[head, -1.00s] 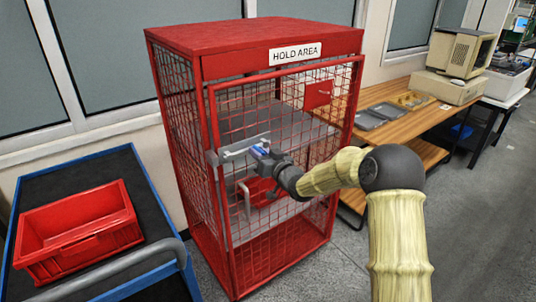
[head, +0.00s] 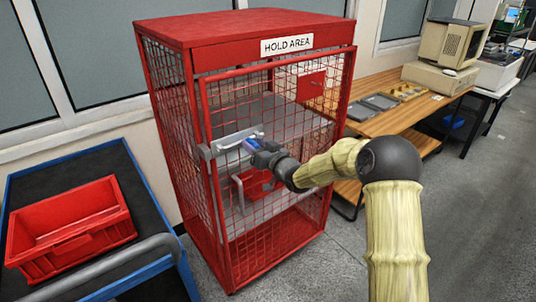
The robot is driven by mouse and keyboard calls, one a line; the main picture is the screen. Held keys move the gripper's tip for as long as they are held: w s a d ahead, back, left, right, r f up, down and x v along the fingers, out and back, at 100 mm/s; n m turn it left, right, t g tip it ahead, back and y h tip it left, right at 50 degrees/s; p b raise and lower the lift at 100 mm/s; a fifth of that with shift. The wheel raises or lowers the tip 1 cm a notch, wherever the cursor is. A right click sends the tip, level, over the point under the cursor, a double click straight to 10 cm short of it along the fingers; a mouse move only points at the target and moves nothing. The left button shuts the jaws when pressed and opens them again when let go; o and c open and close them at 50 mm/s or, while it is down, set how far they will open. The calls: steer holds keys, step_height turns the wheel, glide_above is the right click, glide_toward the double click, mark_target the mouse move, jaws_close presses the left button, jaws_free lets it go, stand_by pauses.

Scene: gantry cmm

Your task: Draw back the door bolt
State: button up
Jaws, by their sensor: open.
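The door bolt (head: 226,142) is a grey metal bar lying across the left edge of the red mesh cage door (head: 205,112). Its left end meets a grey keeper (head: 205,151) by the cage's left front post. My gripper (head: 248,142) is open at the right end of the bolt, in front of the mesh. The fingertips are small here and partly hidden by the gripper body, so I cannot tell whether they touch the bolt or stand around it. The door stands against the cage frame.
A grey door handle (head: 238,196) sits just below the bolt. A blue-edged cart (head: 140,165) with a red bin (head: 70,228) stands at the left. A wooden bench (head: 400,118) with trays and an old computer (head: 452,50) stands at the right. The floor between is clear.

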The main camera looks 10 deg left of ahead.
steer(key=b+v, duration=0.1)
steer(key=v, duration=1.6)
steer(key=shift+d, duration=0.1)
steer(key=s+d+f+m+g+h, duration=0.35)
steer(key=s+d+f+h, duration=0.3)
steer(key=d+h, duration=0.3)
steer(key=s+d+f+m+g+h, duration=0.1)
steer(key=s+d+f+g, duration=0.15)
steer(key=s, duration=0.65)
steer(key=s+d+f+m+g+h, duration=0.15)
steer(key=s+d+g, duration=0.25)
steer(key=s, duration=0.4)
step_height(320, 180, up, 17)
steer(key=p, duration=1.5)
steer(key=shift+s+f+g+p, duration=0.2)
steer(key=shift+s+g+p, duration=0.1)
steer(key=shift+s, duration=0.15)
